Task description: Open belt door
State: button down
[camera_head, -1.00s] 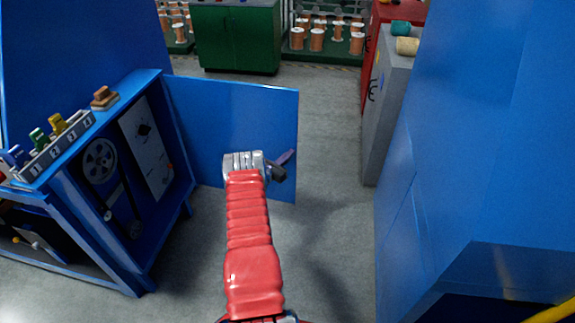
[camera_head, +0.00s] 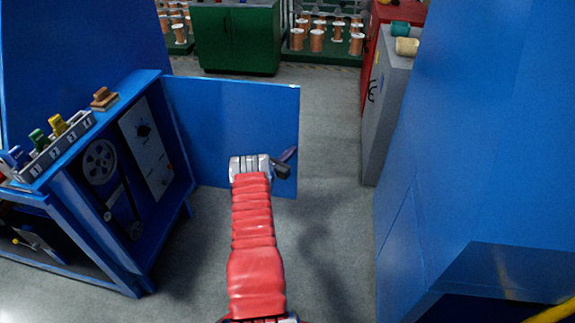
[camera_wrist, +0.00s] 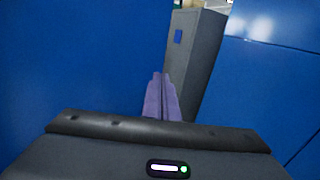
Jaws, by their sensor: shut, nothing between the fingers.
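The belt door (camera_head: 235,115) is a flat blue panel. It stands swung wide open from the right edge of the blue cabinet (camera_head: 150,245). Inside the cabinet a belt with pulleys (camera_head: 100,163) and a white panel with a black knob (camera_head: 143,130) show. My gripper (camera_head: 290,154) is at the end of my red arm, in front of the door near its free edge. In the wrist view its purple fingers (camera_wrist: 161,97) are together and empty, with blue surface to their left. I cannot tell whether they touch the door.
A tray with coloured clips (camera_head: 55,140) and a brown block (camera_head: 104,98) sit on the cabinet top. A large blue machine (camera_head: 470,150) and a grey cabinet (camera_head: 385,110) stand at right. Grey floor is free between door and grey cabinet.

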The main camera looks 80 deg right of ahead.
jog(key=a, duration=1.3)
jog(key=shift+s+a, duration=0.3)
jog(key=shift+s, duration=0.15)
dwell(0.3)
